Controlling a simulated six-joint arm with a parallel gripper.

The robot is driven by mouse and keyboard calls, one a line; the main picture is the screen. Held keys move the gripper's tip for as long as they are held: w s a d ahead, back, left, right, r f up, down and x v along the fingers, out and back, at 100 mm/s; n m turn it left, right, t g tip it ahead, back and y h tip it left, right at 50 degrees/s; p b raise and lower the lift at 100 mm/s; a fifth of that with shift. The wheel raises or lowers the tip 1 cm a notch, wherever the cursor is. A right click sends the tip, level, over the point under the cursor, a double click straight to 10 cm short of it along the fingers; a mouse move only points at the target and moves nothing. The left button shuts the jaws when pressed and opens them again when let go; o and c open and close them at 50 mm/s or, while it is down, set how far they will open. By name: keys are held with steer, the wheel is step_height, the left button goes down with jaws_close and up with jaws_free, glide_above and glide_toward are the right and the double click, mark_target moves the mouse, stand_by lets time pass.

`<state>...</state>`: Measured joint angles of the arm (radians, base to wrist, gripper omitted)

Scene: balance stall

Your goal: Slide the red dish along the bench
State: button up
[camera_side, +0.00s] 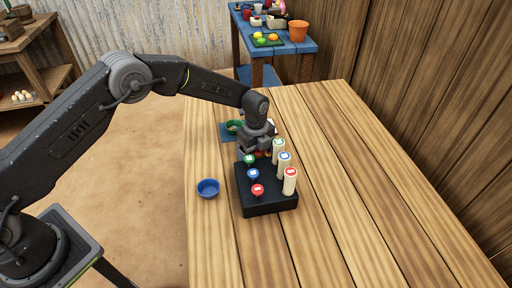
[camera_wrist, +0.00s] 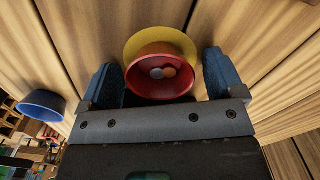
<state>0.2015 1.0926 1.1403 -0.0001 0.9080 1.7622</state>
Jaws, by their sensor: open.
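In the wrist view the red dish (camera_wrist: 137,84) lies between the two blue fingers of my gripper (camera_wrist: 162,76), with two small round pieces inside, one grey and one brownish. A yellow disc or dish (camera_wrist: 160,42) shows around its far side. The fingers are apart, one on each side of the dish; I cannot tell whether they touch it. In the side view my gripper (camera_side: 257,150) is low over the bench (camera_side: 350,180), behind the black block, and the red dish is mostly hidden there.
A black block (camera_side: 268,203) with coloured round knobs and pale numbered posts (camera_side: 290,181) stands just in front of my gripper. A blue bowl (camera_side: 208,188) is to its left. A green dish (camera_side: 233,126) sits on a blue mat behind. The bench's right side is clear.

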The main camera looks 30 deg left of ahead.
mark_target(217, 163)
steer(key=c, duration=1)
steer(key=shift+s+a, duration=4.25)
steer(key=o, duration=1)
steer(key=shift+r, duration=6.95)
